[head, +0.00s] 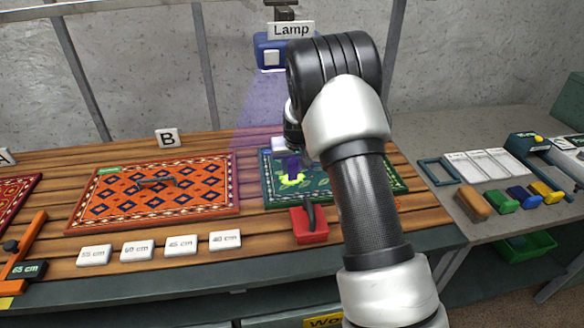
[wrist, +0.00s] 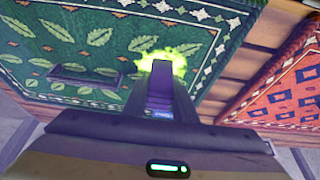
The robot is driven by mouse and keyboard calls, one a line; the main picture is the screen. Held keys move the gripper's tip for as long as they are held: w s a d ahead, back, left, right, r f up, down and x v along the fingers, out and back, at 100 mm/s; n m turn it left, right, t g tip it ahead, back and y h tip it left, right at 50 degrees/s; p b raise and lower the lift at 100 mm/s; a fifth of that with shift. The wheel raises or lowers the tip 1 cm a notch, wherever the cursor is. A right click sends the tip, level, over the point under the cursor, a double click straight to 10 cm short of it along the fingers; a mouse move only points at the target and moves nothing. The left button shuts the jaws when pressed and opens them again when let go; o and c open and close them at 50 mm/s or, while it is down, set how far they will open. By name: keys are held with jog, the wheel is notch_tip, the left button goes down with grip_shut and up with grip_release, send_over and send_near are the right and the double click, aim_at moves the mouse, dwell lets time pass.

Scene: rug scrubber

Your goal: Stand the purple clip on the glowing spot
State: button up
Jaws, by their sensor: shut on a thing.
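The purple clip (head: 293,166) is upright over the green rug (head: 266,187), just above or touching the glowing spot (head: 291,181); I cannot tell which. My gripper (wrist: 160,100) is shut on the clip, seen from above in the wrist view. The yellow-green glowing spot (wrist: 168,60) shows around and beyond the clip's far end there. The gripper's body covers the lower part of that view. In the head view my arm hides most of the gripper and part of the rug.
A dark bar-shaped thing (wrist: 86,75) is on the green rug beside the clip. A red block with a black handle (head: 309,222) stands at the rug's front edge. The orange rug (head: 110,208) lies left. A blue lamp (head: 270,55) hangs above, casting a violet beam.

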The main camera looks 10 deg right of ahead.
jog(key=shift+f, duration=0.15)
jog(key=o, duration=1)
